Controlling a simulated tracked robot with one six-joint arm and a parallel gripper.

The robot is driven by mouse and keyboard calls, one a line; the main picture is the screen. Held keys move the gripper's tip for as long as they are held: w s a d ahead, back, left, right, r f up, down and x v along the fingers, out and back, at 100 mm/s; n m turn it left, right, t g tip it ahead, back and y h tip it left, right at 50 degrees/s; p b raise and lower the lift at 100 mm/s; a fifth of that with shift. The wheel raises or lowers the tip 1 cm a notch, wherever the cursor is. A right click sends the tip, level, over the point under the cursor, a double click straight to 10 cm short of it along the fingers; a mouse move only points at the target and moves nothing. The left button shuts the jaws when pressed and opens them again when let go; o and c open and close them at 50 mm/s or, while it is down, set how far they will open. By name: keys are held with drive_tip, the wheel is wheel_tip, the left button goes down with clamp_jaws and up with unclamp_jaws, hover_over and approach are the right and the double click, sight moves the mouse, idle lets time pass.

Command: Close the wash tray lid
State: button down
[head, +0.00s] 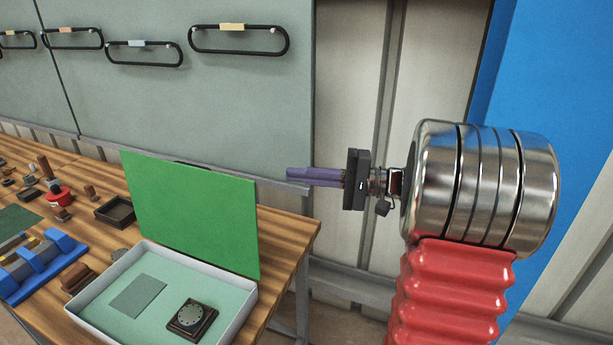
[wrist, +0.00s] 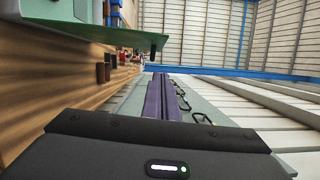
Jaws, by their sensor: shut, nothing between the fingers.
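The wash tray (head: 227,314) is a shallow white tray with a pale green floor near the right end of the wooden bench. Its green lid (head: 190,210) stands raised, close to upright, along the tray's far edge. A grey-green pad (head: 138,296) and a dark square block with a round dial (head: 192,319) lie in the tray. My gripper (head: 290,177) has purple fingers, shut and empty, pointing left. In the head view it shows right of the lid's upper right corner, with a gap between. In the wrist view the fingers (wrist: 162,98) are together and the lid (wrist: 115,38) shows at upper left.
A small dark wooden box (head: 115,211), a blue rack (head: 40,265) and small parts, including a red one (head: 59,196), stand on the bench left of the lid. A grey panel (head: 200,80) with black loop handles stands behind.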

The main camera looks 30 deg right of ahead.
drive_tip(key=w+a, duration=0.2)
drive_tip(key=a, duration=0.6)
drive_tip(key=shift+a+r, duration=0.25)
